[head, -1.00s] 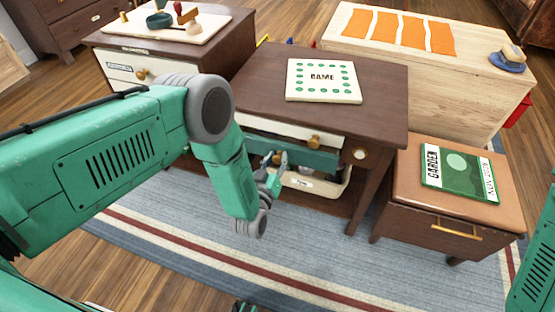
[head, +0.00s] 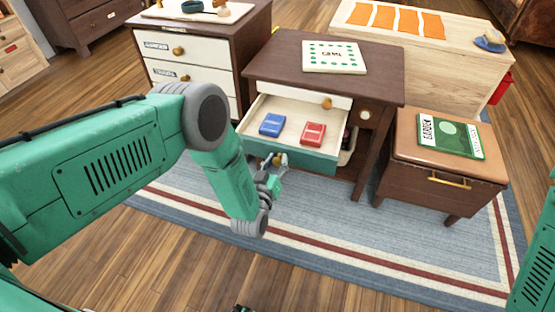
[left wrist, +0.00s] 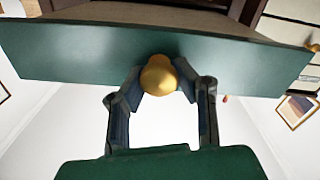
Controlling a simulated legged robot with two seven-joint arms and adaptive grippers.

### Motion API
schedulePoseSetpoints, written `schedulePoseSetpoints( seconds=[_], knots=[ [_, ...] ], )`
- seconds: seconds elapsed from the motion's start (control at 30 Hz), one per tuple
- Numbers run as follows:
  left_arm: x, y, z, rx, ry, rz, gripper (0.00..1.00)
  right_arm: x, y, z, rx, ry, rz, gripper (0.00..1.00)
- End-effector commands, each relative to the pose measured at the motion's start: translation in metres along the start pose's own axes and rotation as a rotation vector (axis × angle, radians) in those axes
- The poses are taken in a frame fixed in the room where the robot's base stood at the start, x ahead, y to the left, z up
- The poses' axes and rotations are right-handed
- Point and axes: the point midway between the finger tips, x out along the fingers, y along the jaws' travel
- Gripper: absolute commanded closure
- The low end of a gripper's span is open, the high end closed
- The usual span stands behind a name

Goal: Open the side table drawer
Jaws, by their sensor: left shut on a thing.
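The dark brown side table (head: 375,72) stands in the middle of the head view. Its lower drawer with a green front (head: 312,158) is pulled out. A blue box (head: 271,125) and a red box (head: 312,134) lie inside it. A cream drawer (head: 290,92) above it is shut. My left gripper (head: 277,160) is at the green front. In the left wrist view my left gripper (left wrist: 160,84) is shut on the round golden knob (left wrist: 158,74), one finger on each side. My right gripper is out of view.
A white-fronted cabinet (head: 206,70) stands left of the table. A brown low stool (head: 440,160) with a green garden magazine (head: 450,136) is on the right. A game board (head: 334,57) lies on the tabletop. The rug (head: 330,225) in front is clear.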

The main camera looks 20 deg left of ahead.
Motion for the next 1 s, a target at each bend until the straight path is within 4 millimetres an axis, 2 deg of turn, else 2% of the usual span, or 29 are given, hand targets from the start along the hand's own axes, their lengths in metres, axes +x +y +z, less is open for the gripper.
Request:
schedulePoseSetpoints(
  seconds=[0.43, 0.47, 0.5, 0.53, 0.87, 1.0],
  knots=[
    [-0.001, -0.001, 0.001, 0.0, -0.001, -0.001, 1.0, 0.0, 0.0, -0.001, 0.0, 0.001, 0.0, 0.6],
    [-0.001, -0.001, 0.001, 0.0, -0.001, -0.001, 0.72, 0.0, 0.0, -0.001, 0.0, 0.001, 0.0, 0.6],
    [-0.001, -0.001, 0.001, 0.0, -0.001, -0.001, 0.58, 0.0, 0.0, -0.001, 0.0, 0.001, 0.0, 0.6],
    [-0.001, -0.001, 0.001, 0.0, -0.001, -0.001, 0.51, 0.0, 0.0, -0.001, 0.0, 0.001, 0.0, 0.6],
    [-0.002, 0.0, 0.0, 0.0, 0.001, 0.0, 0.51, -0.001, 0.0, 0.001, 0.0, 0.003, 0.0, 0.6],
    [-0.015, 0.0, 0.001, 0.0, -0.002, 0.0, 0.51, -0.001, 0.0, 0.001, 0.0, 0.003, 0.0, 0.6]
  ],
)
